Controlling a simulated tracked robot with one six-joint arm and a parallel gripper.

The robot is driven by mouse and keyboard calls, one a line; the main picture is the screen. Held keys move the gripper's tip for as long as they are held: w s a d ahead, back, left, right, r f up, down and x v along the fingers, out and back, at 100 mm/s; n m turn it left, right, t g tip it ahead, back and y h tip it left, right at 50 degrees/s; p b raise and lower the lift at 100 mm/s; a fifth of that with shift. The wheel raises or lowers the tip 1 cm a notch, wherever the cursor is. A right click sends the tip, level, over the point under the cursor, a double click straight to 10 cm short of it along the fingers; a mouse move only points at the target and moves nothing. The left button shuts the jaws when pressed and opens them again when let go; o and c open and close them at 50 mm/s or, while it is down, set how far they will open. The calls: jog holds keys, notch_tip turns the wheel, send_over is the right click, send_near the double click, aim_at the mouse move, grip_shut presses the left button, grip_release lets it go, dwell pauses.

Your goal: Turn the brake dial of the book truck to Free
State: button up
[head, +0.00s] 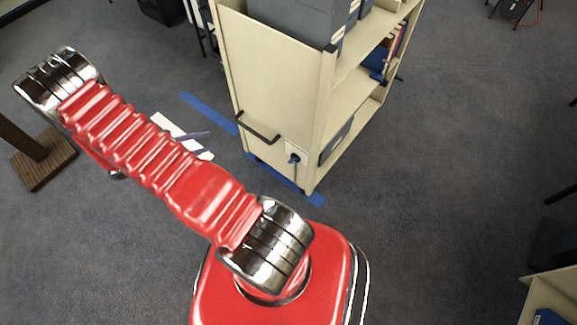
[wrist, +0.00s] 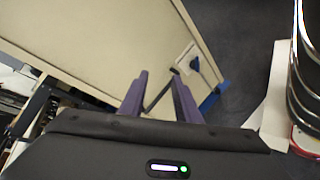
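The cream book truck (head: 275,85) stands beyond my arm, its end panel facing me. The plate's marks are too small to read. My gripper (wrist: 159,76) has two purple fingers, apart with nothing held. In the head view my gripper (head: 198,135) is left of the truck, partly behind my red arm, apart from the dial.
A black bar handle (head: 258,134) sticks out of the end panel left of the dial; in the wrist view it shows between the fingers. Grey boxes (head: 300,25) fill the top shelf. Blue tape (head: 205,112) marks the carpet. A wooden stand (head: 40,165) is at left.

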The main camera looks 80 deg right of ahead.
jog(key=s+d+f+n+h, duration=0.15)
jog(key=s+f, duration=0.25)
jog(key=f, duration=0.4)
jog(key=s+d+f+n+h, duration=0.15)
jog(key=s+f, duration=0.25)
jog(key=f, duration=0.4)
jog(key=n+t+h, duration=0.2)
jog(key=n+h, duration=0.1)
jog(key=n, duration=0.1)
send_near(292, 162)
jog(key=v, duration=0.6)
jog(key=shift+d+f, duration=0.2)
jog(key=shift+f, duration=0.25)
jog(key=shift+s+m, duration=0.1)
jog(key=shift+m, duration=0.2)
jog(key=shift+x, duration=6.9)
jog(key=shift+r, duration=0.2)
jog(key=shift+c, duration=0.6)
grip_shut()
jog(key=shift+a, duration=0.15)
